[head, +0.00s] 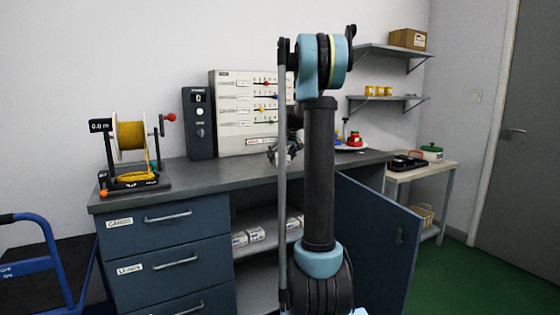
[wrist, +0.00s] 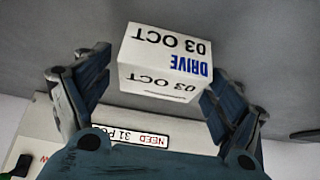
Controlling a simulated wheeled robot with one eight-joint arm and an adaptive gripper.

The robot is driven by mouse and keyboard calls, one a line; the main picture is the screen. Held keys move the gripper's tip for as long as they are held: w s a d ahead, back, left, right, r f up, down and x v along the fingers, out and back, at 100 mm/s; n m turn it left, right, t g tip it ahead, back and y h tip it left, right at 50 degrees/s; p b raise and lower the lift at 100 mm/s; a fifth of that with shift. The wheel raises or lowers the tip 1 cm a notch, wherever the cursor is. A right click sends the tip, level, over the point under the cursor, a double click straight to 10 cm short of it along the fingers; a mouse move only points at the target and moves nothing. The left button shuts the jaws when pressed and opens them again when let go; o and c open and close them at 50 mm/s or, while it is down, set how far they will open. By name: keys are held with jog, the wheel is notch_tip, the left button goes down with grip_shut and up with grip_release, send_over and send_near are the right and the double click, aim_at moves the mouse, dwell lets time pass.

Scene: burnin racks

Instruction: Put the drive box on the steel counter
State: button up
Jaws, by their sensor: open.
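The drive box (wrist: 165,62) is a small white carton marked DRIVE and 03 OCT, seen upside down in the wrist view. It appears to rest on the grey steel counter (wrist: 262,50). My gripper (wrist: 153,82) is open, with one finger on either side of the box; I cannot tell whether either finger touches it. In the head view, my gripper (head: 284,146) is mostly hidden behind my arm, over the counter (head: 205,178) near the panel.
A white panel with coloured knobs (head: 240,110) and a dark display unit (head: 199,122) stand at the counter's back. A yellow cable reel (head: 130,150) is at the left end. White packs (head: 250,236) lie on the shelf below. A cabinet door (head: 385,240) hangs open.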

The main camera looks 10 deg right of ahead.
jog(key=v, duration=1.2)
jog(key=s+a+f+g, duration=0.1)
jog(key=s+a+f, duration=0.15)
jog(key=s, duration=0.55)
jog(key=s+a+f+m, duration=0.1)
jog(key=s+a+f, duration=0.15)
jog(key=s, duration=0.55)
jog(key=s+a+f+g, duration=0.1)
jog(key=s+f, duration=0.3)
jog(key=s, duration=0.4)
jog(key=s+f+m+g+h, duration=0.1)
jog(key=s+f, duration=0.8)
jog(key=s, duration=0.3)
jog(key=s+a+f+m+g+h, duration=0.1)
jog(key=s+f, duration=0.9)
jog(key=s, duration=0.2)
jog(key=shift+m, duration=0.3)
jog(key=shift+s+a, duration=0.1)
jog(key=shift+s, duration=0.05)
